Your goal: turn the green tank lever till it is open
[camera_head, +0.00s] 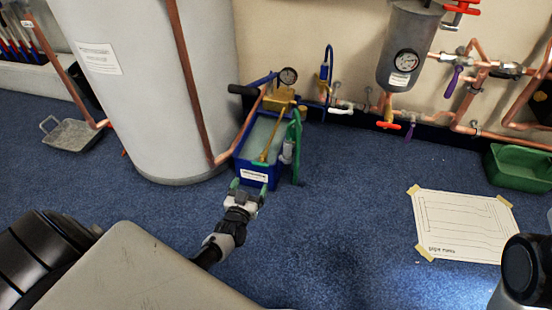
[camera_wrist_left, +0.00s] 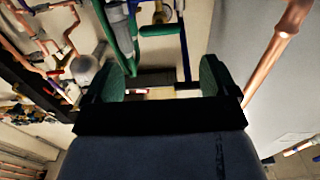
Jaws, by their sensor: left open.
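A blue tank (camera_head: 256,172) with a white label and pale liquid stands on the floor against the big grey cylinder. Green parts (camera_head: 297,150) run down its right side; I cannot tell which of them is the lever. In the left wrist view a short green bar (camera_wrist_left: 159,30), perhaps the lever, lies crosswise beside a green upright (camera_wrist_left: 113,32). My left gripper (camera_head: 249,187) is open in front of the tank's labelled face. Its green fingertips (camera_wrist_left: 164,82) are spread, with the green bar beyond them and nothing gripped. My right gripper is not in view.
The large grey cylinder (camera_head: 150,90) stands left of the tank. A pump handle (camera_head: 242,90) and brass parts rise above the tank. Copper pipes with red and purple valves line the wall. A taped paper sheet (camera_head: 462,225) and green bin (camera_head: 520,166) lie right. Blue carpet between is clear.

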